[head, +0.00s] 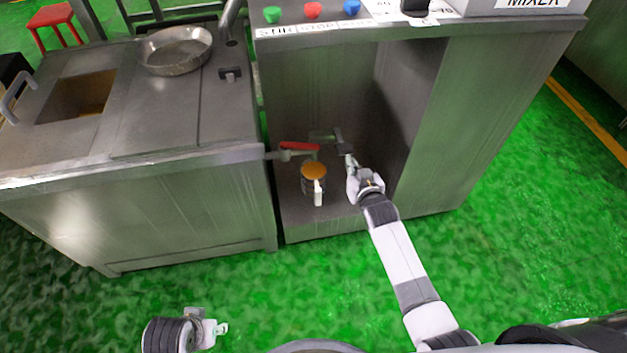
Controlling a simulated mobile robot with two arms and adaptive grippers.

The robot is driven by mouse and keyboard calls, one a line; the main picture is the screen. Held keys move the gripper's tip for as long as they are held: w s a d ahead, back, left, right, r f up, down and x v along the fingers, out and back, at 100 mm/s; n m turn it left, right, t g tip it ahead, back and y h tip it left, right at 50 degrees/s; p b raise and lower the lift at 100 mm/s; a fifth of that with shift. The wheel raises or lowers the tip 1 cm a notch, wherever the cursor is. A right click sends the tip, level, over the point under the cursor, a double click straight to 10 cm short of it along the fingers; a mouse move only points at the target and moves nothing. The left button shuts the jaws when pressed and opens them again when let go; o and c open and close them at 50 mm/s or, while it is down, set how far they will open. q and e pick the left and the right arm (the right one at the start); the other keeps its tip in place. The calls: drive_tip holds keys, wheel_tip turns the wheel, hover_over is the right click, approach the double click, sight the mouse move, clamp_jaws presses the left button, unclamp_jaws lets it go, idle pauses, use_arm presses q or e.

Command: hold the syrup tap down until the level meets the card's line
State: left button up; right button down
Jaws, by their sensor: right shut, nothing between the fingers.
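The syrup tap's red lever (299,146) is in the open bay of the steel cabinet, on a pipe from the left. Below it stands a jug (307,187) with orange-brown syrup (314,170) at its top and a white upright strip, handle or card, on its front. I cannot make out a line or compare the level with it. My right gripper (344,151) is shut and empty, just right of the lever. I cannot tell whether it touches the lever. My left gripper (221,328) is low at the left, over the floor, away from the tap; its finger gap is unclear.
A steel tank (190,200) with a round pan (175,50) on top stands left of the bay. The cabinet top (480,33) carries green, red and blue buttons and a mixer box. The bay's right wall (418,95) is close to my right arm. Green floor in front is free.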

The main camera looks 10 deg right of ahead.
use_arm(q)
drive_tip(key=f, duration=0.3)
drive_tip(key=f+p, duration=0.1)
drive_tip(key=f, duration=0.1)
drive_tip(key=shift+s+f, duration=0.15)
drive_tip(key=shift+s, duration=0.25)
use_arm(e)
drive_tip(key=s, duration=0.6)
drive_tip(key=shift+s+d+r, duration=0.15)
drive_tip(key=shift+s, duration=0.15)
